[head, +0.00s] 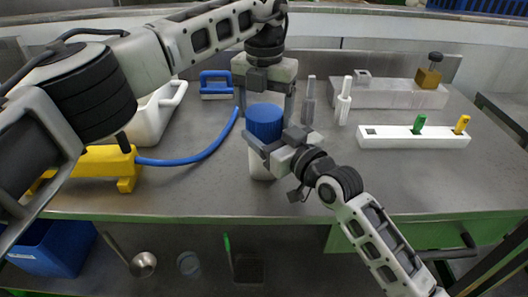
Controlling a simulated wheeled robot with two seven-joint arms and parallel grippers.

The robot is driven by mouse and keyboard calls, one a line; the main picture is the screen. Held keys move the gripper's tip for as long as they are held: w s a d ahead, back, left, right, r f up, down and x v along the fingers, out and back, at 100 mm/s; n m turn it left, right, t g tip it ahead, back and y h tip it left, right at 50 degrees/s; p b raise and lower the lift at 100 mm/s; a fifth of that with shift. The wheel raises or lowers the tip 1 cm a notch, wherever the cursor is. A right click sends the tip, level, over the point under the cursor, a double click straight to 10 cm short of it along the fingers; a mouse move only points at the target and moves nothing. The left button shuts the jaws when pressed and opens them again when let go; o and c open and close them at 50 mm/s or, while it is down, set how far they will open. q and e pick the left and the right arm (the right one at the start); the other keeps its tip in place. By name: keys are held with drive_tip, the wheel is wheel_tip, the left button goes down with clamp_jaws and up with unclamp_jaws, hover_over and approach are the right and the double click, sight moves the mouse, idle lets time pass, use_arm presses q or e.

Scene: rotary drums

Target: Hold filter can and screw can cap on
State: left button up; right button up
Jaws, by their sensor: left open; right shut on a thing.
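The filter can (261,165) is a white cylinder standing upright on the grey metal table. A blue cap (264,121) sits at its top; whether it is fully seated cannot be seen. My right gripper (264,148) is shut on the can just below the cap, reaching in from the right. My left gripper (265,103) comes down from above with its fingers open on either side of the blue cap. The exact gap between those fingers and the cap cannot be told.
A yellow tool (105,162) with a blue hose (205,152) lies left, beside a white jug (150,118). A blue-handled block (216,86) stands behind.

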use_arm(q)
drive_tip(key=shift+f, duration=1.55)
drive_tip(key=c, duration=0.8)
drive_tip(key=m, duration=0.4)
drive_tip(key=o, duration=1.1)
